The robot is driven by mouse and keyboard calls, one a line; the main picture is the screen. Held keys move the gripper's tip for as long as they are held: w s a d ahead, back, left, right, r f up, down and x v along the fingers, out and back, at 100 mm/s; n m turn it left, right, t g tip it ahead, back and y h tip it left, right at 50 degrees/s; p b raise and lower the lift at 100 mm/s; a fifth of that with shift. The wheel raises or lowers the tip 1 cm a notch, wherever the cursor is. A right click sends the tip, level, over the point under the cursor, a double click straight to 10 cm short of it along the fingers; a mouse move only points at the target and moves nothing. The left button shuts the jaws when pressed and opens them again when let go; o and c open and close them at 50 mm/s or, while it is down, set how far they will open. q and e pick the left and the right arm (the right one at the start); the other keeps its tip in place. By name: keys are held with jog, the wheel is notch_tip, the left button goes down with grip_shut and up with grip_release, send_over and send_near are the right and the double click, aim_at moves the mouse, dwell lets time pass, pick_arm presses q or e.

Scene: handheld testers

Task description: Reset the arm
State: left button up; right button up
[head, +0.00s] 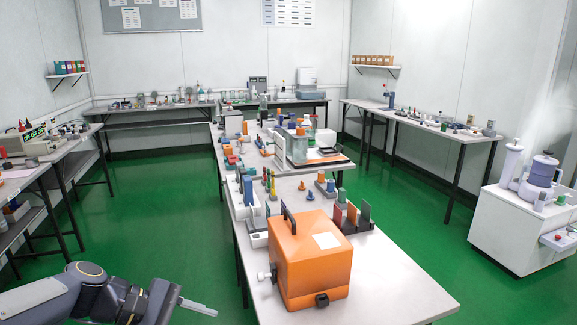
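My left arm comes in at the bottom left corner, low over the green floor and left of the long central table (405,280). My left gripper (198,307) points right, with a pale grey finger showing. I cannot tell whether its fingers are apart or together, and nothing is visibly held. My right arm and gripper are not in view.
An orange case (312,262) with a black handle stands on the near end of the central table, with testers and small parts behind it. Benches line the walls. A white cabinet (520,232) stands at right. Green floor (160,215) is clear left of the table.

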pick_arm(q)
jog(key=s+a+f+m+t+y, duration=0.2)
jog(key=s+m+y, duration=0.25)
jog(key=s, duration=0.45)
jog(key=s+a+f+m+t+y, duration=0.1)
jog(key=s+a+f+m+y, duration=0.15)
jog(key=s+m, duration=0.45)
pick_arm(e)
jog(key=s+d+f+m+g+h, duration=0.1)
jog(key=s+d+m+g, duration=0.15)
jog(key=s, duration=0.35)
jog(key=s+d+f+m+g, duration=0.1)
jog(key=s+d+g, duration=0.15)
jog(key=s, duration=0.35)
pick_arm(q)
notch_tip(320, 180, up, 18)
jog(key=s+n+p, duration=0.1)
jog(key=s+p, duration=0.1)
jog(key=p, duration=1.6)
jog(key=shift+d, duration=0.4)
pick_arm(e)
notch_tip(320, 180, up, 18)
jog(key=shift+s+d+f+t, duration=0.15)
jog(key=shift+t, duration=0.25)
